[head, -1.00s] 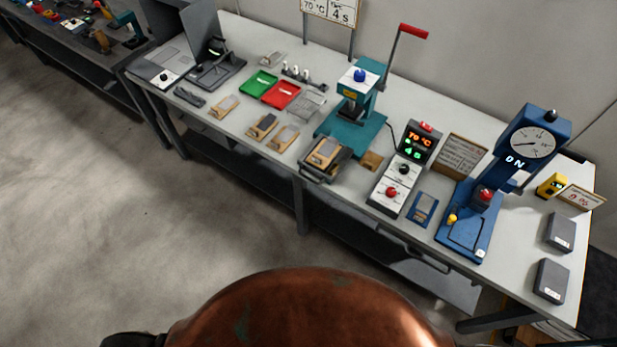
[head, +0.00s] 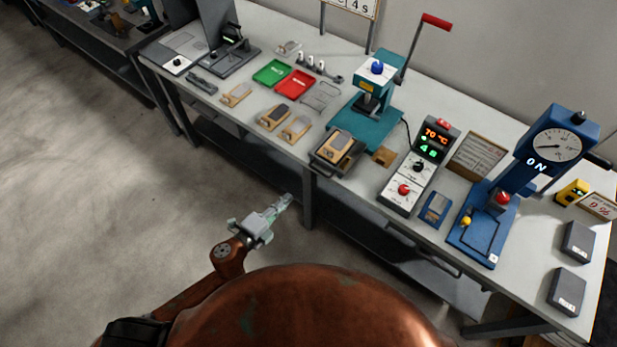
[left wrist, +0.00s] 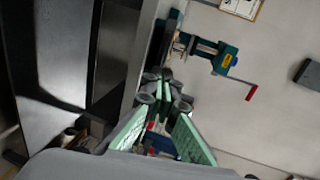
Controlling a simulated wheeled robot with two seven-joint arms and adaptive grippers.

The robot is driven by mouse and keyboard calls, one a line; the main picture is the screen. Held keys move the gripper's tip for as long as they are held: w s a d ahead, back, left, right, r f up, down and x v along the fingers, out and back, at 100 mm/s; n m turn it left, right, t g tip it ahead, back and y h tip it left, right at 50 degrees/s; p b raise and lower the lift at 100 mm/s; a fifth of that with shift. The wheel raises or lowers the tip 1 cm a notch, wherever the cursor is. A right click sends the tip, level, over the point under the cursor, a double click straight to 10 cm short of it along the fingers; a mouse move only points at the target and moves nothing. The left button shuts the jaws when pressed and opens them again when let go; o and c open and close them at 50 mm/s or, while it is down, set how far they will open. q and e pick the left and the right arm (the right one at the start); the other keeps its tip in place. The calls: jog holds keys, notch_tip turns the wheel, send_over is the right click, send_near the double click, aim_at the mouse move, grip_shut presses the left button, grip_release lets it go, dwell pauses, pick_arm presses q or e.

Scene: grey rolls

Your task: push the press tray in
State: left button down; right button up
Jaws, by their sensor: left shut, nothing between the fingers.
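The teal press (head: 374,102) with a red-tipped lever stands at the back of the bench; it also shows in the left wrist view (left wrist: 222,57). The dark press tray (head: 336,155) sits pulled out in front of the press base, near the bench's front edge, with a tan and grey piece (head: 340,145) on it. My left gripper (head: 286,200) is shut and empty, in front of the bench and short of the tray. Its fingers also show in the left wrist view (left wrist: 166,88). My right gripper is not in view.
A control box (head: 408,180) with lit digits stands right of the tray, and a blue gauge stand (head: 483,225) further right. Tan holders (head: 296,129) and green (head: 272,73) and red (head: 295,85) trays lie left. The floor before the bench is clear.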

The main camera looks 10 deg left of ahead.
pick_arm(q)
jog(key=x, duration=1.3)
jog(key=shift+w+d+r+b, duration=0.3)
jog(key=shift+d+b, duration=0.1)
jog(key=shift+d, duration=0.1)
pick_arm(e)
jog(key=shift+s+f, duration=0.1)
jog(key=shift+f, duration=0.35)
